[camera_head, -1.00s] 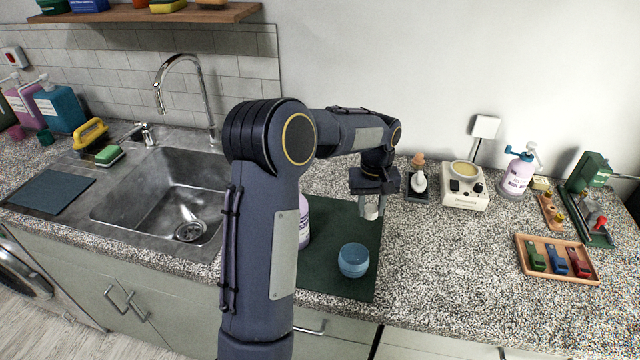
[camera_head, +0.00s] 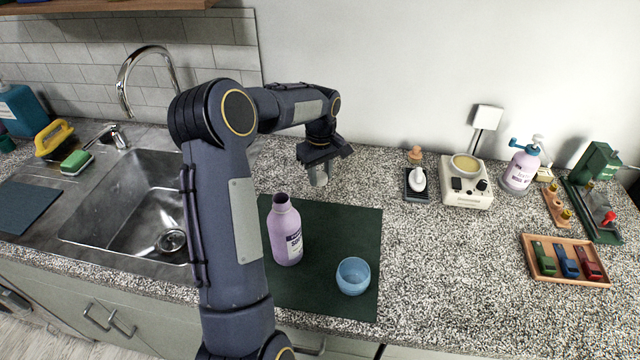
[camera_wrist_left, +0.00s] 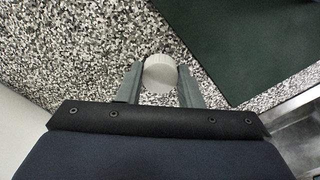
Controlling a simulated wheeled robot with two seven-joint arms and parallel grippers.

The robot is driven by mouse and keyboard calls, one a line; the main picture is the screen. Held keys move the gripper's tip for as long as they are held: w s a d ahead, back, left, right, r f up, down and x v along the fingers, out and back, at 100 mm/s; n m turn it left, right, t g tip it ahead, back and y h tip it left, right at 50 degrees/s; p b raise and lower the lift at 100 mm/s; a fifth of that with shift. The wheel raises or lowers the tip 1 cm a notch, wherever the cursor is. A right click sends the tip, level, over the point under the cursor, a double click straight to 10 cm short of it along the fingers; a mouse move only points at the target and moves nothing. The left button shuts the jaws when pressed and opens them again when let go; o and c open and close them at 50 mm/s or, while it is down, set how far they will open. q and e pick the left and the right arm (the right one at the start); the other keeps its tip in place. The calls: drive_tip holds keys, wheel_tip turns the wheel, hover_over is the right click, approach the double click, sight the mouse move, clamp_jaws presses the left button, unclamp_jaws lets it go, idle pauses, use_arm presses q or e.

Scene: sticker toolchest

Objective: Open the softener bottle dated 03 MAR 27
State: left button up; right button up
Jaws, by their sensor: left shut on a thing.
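A lilac bottle (camera_head: 287,240) stands upright on the dark green mat (camera_head: 335,222). Its dark neck opening shows with no cap on it. Its label is too small to read a date. My left gripper (camera_head: 318,176) is beyond the mat's back edge, behind and right of the bottle. It is shut on a pale, round cap-like piece (camera_wrist_left: 160,74), which shows between its fingers in the left wrist view. A blue cup (camera_head: 353,276) stands on the mat, right of the bottle. My right gripper is out of view.
A lilac pump bottle (camera_head: 521,169) stands at the back right. A white device with a round top (camera_head: 466,182), a small dark stand (camera_head: 417,184) and a wooden tray (camera_head: 566,279) are on the speckled counter. The sink (camera_head: 125,205) is at left.

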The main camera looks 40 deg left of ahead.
sight(321, 176)
use_arm(q)
drive_tip(key=shift+f, duration=1.85)
drive_tip(key=shift+f, duration=0.2)
drive_tip(key=o, duration=0.8)
drive_tip(key=shift+r, duration=0.1)
